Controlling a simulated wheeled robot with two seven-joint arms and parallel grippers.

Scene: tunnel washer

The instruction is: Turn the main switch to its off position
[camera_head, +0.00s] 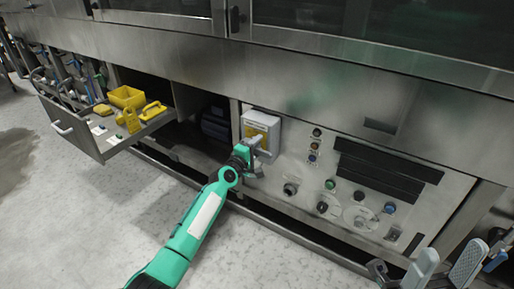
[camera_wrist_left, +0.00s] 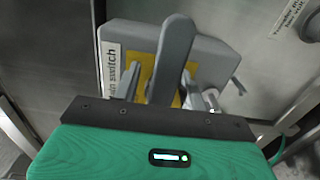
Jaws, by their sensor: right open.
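The main switch (camera_head: 262,126) is a pale grey box with a yellow plate, mounted on the left of the steel control panel. In the left wrist view its box (camera_wrist_left: 216,55) carries a "main switch" label at the left. A thick grey handle (camera_wrist_left: 174,55) stands out over the yellow plate, slightly tilted. My left gripper (camera_head: 259,152) is at the switch. In the wrist view its fingers (camera_wrist_left: 164,88) stand apart on either side of the handle, with yellow showing between the left finger and handle. Contact on the right is unclear. My right gripper (camera_head: 446,264) is open, low at the right.
An open drawer (camera_head: 92,148) at the left holds yellow items. Buttons and knobs (camera_head: 331,184) and dark vent slots (camera_head: 388,170) lie right of the switch. A dark open bay (camera_head: 207,120) is left of it. The floor (camera_head: 90,225) in front is clear.

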